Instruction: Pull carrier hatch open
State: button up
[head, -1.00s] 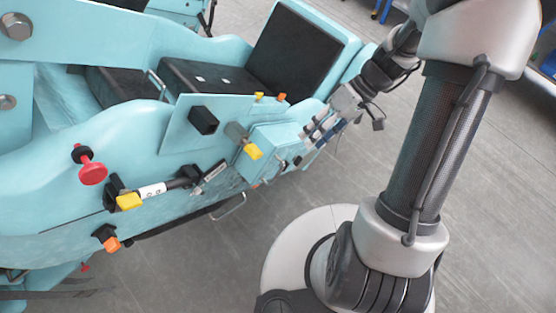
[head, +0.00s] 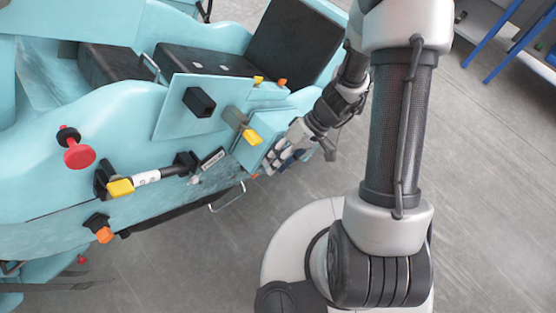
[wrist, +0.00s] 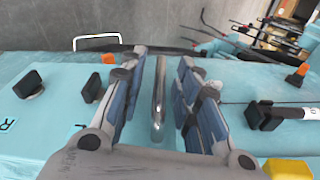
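The teal coaster car fills the left of the head view. On its side is a teal box-like part (head: 250,153), which I take for the carrier hatch. My gripper (head: 277,158) is at the right face of this box and hides much of it. In the wrist view my gripper (wrist: 160,98) is open, with one blue-padded finger on each side of a shiny metal bar handle (wrist: 158,100). Gaps show between the bar and both fingers. Whether the hatch is shut I cannot tell.
A yellow-tipped lever (head: 250,135) sits just left of my gripper. A red knob (head: 79,157) and an orange knob (head: 104,235) are farther left.

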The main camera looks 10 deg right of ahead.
grip_shut()
dwell(0.4)
dwell(0.4)
